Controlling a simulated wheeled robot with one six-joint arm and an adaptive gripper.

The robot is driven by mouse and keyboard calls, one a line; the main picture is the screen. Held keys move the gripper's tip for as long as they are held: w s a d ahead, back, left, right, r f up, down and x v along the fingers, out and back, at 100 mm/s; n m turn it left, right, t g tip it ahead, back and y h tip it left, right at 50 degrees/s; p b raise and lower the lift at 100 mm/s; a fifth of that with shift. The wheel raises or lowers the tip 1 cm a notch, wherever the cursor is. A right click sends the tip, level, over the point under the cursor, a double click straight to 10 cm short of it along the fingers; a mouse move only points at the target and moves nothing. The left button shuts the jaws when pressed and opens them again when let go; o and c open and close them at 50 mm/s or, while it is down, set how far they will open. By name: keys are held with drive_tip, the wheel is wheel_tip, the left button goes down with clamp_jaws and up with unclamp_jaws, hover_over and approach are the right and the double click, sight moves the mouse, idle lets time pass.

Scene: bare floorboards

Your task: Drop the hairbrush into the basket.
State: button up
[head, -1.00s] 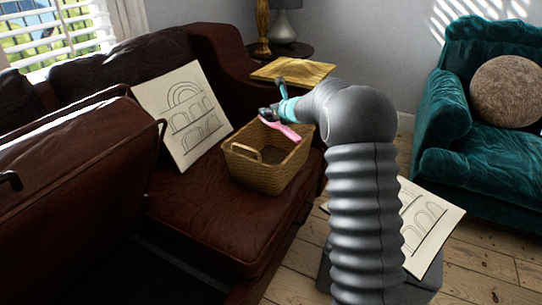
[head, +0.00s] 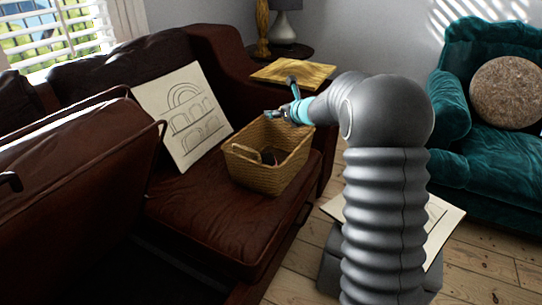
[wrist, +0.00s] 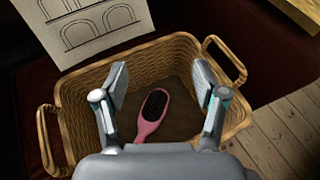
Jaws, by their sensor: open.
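The woven basket (head: 262,178) stands upright on the seat of the dark red sofa, and it fills much of the wrist view (wrist: 72,92). The pink hairbrush (wrist: 154,117) with dark bristles lies inside the basket on its bottom, bristles facing up; its handle end is hidden behind my gripper's body. In the head view a dark patch inside the basket seems to be the brush. My gripper (wrist: 160,88) is open and empty above the basket, its fingers spread on either side of the brush in the picture. In the head view my gripper (head: 272,115) is over the basket's rear rim.
A drawing board (head: 182,115) leans on the sofa back left of the basket. The sofa (head: 215,225) arm and a wooden board (head: 292,72) are behind. A teal armchair (head: 490,150) stands at right, with bare floorboards (head: 490,265) in front.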

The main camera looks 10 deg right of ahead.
drive_tip(key=shift+v, duration=2.75)
drive_tip(key=s+a+f+n+g, duration=0.3)
drive_tip(key=s+f+n, duration=0.1)
drive_tip(key=s+n, duration=0.5)
drive_tip(key=s+a+f+n+g, duration=0.3)
drive_tip(key=s+n+g, duration=0.1)
drive_tip(key=s+n, duration=0.5)
drive_tip(key=s+d+r+n+h, duration=0.1)
drive_tip(key=s+n, duration=0.5)
drive_tip(key=s, duration=0.8)
drive_tip(key=s+d+r+n+h, duration=0.2)
drive_tip(key=s+r+n+h, duration=0.2)
drive_tip(key=s, duration=1.1)
drive_tip(key=n, duration=0.2)
drive_tip(key=shift+d+n, duration=0.15)
drive_tip(key=shift+n, duration=0.25)
